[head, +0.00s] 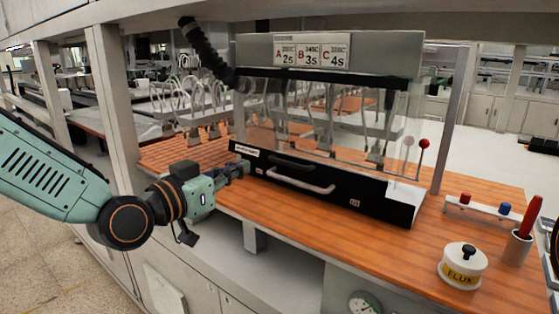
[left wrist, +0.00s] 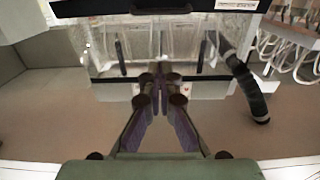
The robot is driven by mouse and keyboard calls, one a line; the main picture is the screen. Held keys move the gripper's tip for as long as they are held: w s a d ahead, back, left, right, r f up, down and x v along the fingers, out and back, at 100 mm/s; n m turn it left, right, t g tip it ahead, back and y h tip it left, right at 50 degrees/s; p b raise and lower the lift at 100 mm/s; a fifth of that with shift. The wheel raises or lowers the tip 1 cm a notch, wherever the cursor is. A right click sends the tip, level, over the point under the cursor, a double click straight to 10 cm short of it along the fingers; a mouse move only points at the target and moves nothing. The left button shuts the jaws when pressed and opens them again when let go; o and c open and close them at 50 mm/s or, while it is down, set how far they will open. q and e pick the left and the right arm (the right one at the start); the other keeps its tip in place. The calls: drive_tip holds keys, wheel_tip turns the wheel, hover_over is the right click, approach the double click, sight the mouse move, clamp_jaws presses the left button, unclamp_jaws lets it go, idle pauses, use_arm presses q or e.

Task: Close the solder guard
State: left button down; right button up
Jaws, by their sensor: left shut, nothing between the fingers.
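The solder guard (head: 265,120) is a clear panel on the front of the soldering station. A black strip runs along its top. Below it is a black front (head: 350,196) with a pale bar handle (head: 303,184) and a dark bar just above it. Whether the panel is fully down I cannot tell. My left gripper (head: 240,168) is shut and empty, at the left end of the black front, left of the handle. Contact cannot be made out. The left wrist view shows the shut fingers (left wrist: 157,78) in front of a clear panel (left wrist: 180,45). My right gripper is out of view.
A sign panel (head: 330,54) tops the station, with a black hose (head: 205,48) at its left. A red-knobbed lever (head: 424,144) stands at its right. On the wooden bench (head: 340,235) are a flux pot (head: 462,266), a rack (head: 485,207) and a red-handled tool (head: 530,216) in a cup.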

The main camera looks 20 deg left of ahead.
use_arm(q)
drive_tip(key=f+p+x, duration=0.1)
drive_tip(key=f+x, duration=0.2)
drive_tip(key=x, duration=1)
drive_tip(key=shift+w+a+p, duration=0.2)
drive_tip(key=shift+p, duration=0.1)
drive_tip(key=shift+s+d, duration=0.1)
drive_tip(key=shift+d, duration=0.05)
